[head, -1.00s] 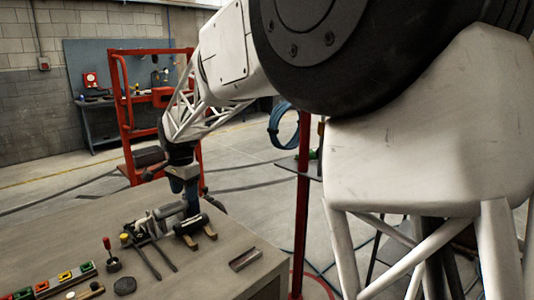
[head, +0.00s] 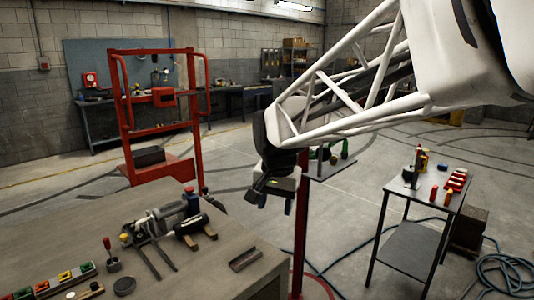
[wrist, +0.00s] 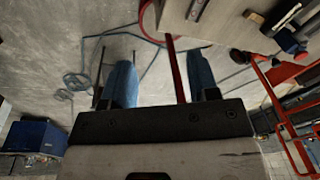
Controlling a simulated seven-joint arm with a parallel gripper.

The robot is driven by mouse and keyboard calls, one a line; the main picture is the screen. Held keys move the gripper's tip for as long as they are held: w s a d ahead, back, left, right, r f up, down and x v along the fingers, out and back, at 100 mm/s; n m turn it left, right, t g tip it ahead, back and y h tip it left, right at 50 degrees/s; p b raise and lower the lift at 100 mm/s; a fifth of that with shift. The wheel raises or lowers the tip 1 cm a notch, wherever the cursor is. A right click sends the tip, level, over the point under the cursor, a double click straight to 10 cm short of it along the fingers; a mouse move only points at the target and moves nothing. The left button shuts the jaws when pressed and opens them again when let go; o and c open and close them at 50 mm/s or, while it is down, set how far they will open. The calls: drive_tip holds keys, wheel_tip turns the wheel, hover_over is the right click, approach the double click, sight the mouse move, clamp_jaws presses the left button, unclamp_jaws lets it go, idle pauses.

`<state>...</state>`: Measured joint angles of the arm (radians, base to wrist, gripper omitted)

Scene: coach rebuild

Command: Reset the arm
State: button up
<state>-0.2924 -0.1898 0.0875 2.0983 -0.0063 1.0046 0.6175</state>
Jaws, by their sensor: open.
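My gripper (head: 257,200) hangs in the air past the right side of the workbench, near the red post, pointing down. Its two blue fingers stand apart with nothing between them, as the wrist view also shows (wrist: 161,65). My white lattice arm link reaches in from the upper right of the head view. On the workbench (head: 225,258), a metal assembly with dark cylinders (head: 168,219) lies apart from my gripper. A small grey channel piece (head: 245,259) lies near the bench's right edge.
A red post (head: 301,225) stands close beside my gripper. A red rack (head: 160,120) stands behind the bench. A small table (head: 415,200) with bottles and red items is at right. Blue hose (head: 505,275) lies on the floor. Open floor lies between.

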drive_tip(key=s+d+f+n, duration=0.1)
drive_tip(key=s+d+f, duration=0.2)
drive_tip(key=s+d, duration=0.5)
drive_tip(key=s+d+f+n+t, duration=0.1)
drive_tip(key=s+d+f, duration=0.3)
drive_tip(key=s, duration=1.2)
drive_tip(key=d+n, duration=0.1)
drive_tip(key=d, duration=0.3)
drive_tip(key=shift+s+d+h, duration=0.25)
drive_tip(key=shift+d+h, duration=0.05)
